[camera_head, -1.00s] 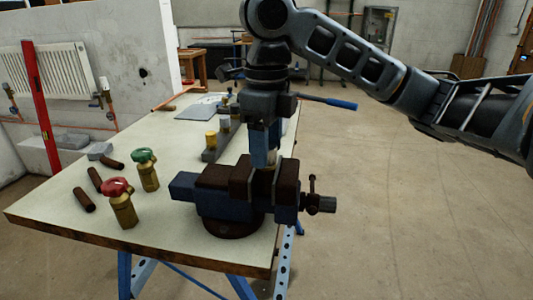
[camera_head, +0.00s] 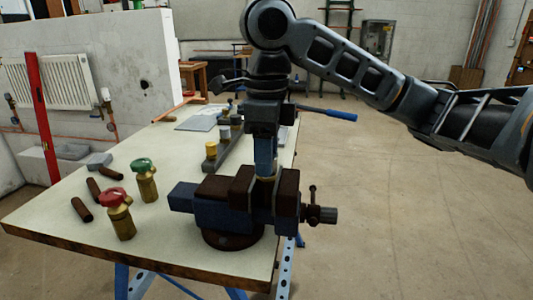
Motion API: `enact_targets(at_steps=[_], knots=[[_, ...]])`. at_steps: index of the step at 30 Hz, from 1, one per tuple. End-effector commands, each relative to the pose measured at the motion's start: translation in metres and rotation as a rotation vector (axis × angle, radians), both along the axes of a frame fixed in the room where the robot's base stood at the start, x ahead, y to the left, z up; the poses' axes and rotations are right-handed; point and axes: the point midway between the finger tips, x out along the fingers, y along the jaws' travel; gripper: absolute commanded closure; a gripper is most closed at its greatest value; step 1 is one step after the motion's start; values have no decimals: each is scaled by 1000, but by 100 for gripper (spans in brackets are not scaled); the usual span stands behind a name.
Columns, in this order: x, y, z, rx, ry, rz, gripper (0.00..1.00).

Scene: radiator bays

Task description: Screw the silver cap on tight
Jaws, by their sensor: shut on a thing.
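My gripper (camera_head: 266,176) points straight down over the vise (camera_head: 228,210) at the table's front right. Its blue fingers are shut on a small piece at the vise jaws. That piece is mostly hidden by the fingers and jaws, so I cannot tell its colour or how it sits on the part below. A little brass colour shows under the fingertips. A grey-silver cap (camera_head: 224,133) stands on a dark rail (camera_head: 231,150) behind the vise, beside a yellow cap (camera_head: 211,149).
Brass valves with a red knob (camera_head: 121,220) and a green knob (camera_head: 146,185) stand on the workbench (camera_head: 165,235) to the left. Several brown pipe pieces (camera_head: 82,209) lie near them. The vise handle (camera_head: 314,206) sticks out right. The floor to the right is clear.

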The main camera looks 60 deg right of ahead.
Motion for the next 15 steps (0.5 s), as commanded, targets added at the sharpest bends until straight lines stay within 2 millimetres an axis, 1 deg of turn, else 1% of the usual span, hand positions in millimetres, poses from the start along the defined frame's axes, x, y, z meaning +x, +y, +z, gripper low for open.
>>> enact_targets(at_steps=[1,6,8,11,15], knots=[[0,0,0,0,0,0,79],[0,0,0,0,0,0,95],[0,0,0,0,0,0,100],[0,0,1,0,0,-23,100],[0,0,3,3,1,-174,100]])
